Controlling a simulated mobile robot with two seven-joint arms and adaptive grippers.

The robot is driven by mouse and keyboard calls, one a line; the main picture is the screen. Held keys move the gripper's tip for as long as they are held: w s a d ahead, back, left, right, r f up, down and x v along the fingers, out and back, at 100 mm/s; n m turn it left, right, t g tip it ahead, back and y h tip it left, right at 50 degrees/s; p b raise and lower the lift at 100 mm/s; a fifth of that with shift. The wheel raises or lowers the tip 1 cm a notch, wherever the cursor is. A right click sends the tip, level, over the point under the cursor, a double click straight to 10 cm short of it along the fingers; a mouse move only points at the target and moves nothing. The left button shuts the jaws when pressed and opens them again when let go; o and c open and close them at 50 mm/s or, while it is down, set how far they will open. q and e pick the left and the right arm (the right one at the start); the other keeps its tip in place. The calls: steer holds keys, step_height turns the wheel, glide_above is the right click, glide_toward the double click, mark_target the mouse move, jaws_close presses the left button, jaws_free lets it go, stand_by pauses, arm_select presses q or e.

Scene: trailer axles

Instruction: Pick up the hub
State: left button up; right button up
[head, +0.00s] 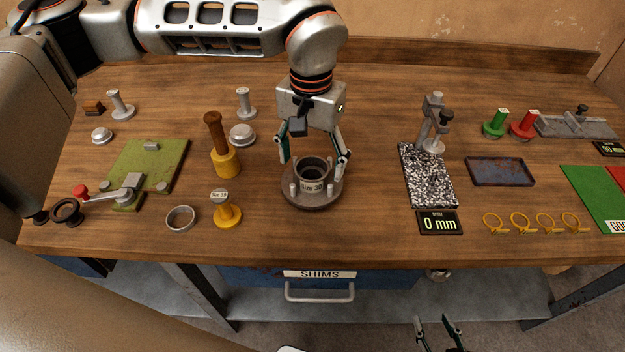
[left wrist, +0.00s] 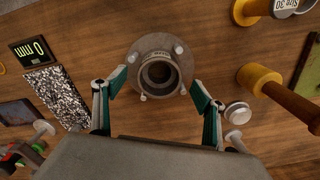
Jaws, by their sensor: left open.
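The hub (head: 313,197) is a grey metal flanged ring with an upright hollow barrel, several studs and a small label. It stands on the wooden bench at the middle of the head view, and shows from above in the left wrist view (left wrist: 158,50). My left gripper (head: 312,162) is open above the hub, one finger on each side of it. In the left wrist view its fingertips (left wrist: 158,86) are spread on either side of the barrel, with gaps visible. My right gripper (head: 438,322) is open and empty, low at the bottom edge, in front of the bench.
A yellow tool with a brown handle (head: 225,158), a yellow stub (head: 227,212) and a metal ring (head: 181,218) stand left of the hub. A silver cap (head: 243,135) is behind left. A speckled plate with a gauge stand (head: 428,178) is to the right. Bare wood lies between.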

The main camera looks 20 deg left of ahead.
mark_target(312, 176)
arm_select(q)
steer(key=shift+f, duration=1.55)
steer(key=c, duration=1.9)
steer(key=shift+w+r, duration=0.15)
jaws_close()
